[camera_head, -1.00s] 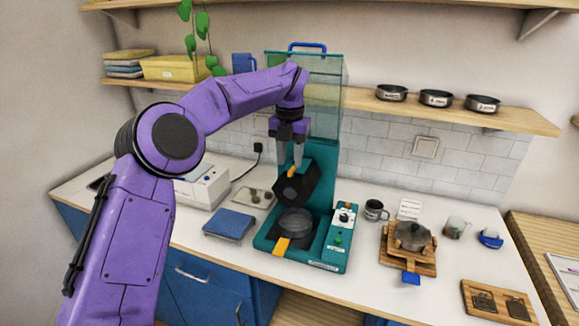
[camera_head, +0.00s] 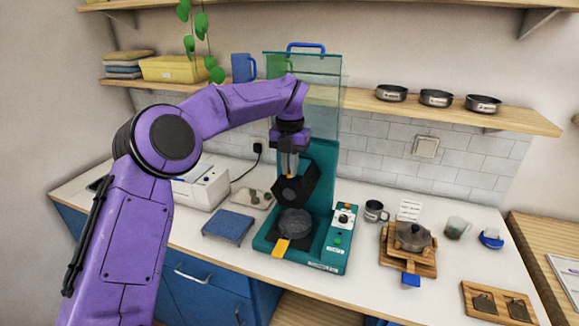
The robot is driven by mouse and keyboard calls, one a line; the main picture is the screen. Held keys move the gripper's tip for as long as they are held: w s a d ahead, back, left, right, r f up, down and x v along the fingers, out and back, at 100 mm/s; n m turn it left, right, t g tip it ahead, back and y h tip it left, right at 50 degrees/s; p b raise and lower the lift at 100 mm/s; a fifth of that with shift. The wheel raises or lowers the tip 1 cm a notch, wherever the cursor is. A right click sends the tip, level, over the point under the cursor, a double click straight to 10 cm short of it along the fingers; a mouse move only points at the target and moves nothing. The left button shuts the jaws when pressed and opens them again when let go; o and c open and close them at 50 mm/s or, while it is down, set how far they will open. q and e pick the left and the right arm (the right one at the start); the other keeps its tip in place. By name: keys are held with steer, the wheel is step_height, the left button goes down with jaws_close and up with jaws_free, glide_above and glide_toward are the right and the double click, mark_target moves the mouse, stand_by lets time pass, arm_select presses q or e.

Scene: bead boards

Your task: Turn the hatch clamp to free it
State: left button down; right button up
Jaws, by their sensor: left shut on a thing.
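A teal machine (camera_head: 322,180) stands on the counter with a clear box on top. An orange tab (camera_head: 281,245) sticks out at the machine's front. My right gripper is out of view.
A control panel (camera_head: 339,238) is on the machine's right side. A blue pad (camera_head: 228,226) and a white box (camera_head: 202,186) are to the left. A mug (camera_head: 375,210) and a pot on a wooden stand (camera_head: 411,236) are to the right. A shelf with pans runs above.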

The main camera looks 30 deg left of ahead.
arm_select(q)
steer(key=n+b, duration=0.2)
steer(key=n, duration=0.2)
steer(key=shift+w+d+f+b, duration=0.1)
steer(key=shift+f+b, duration=0.05)
steer(key=shift+b, duration=0.2)
steer(key=n+b, duration=0.2)
steer(key=n, duration=0.3)
steer(key=shift+w, duration=0.1)
steer(key=n+b, duration=0.2)
steer(key=n, duration=0.2)
steer(key=shift+w+d+b, duration=0.1)
steer(key=shift+b, duration=0.2)
steer(key=shift+w+n+b, duration=0.1)
steer(key=shift+n+b, duration=0.65)
steer(key=shift+n, duration=1.65)
steer(key=c, duration=1.2)
jaws_free()
step_height(320, 180, up, 11)
steer(key=p, duration=0.7)
steer(key=shift+f, duration=0.2)
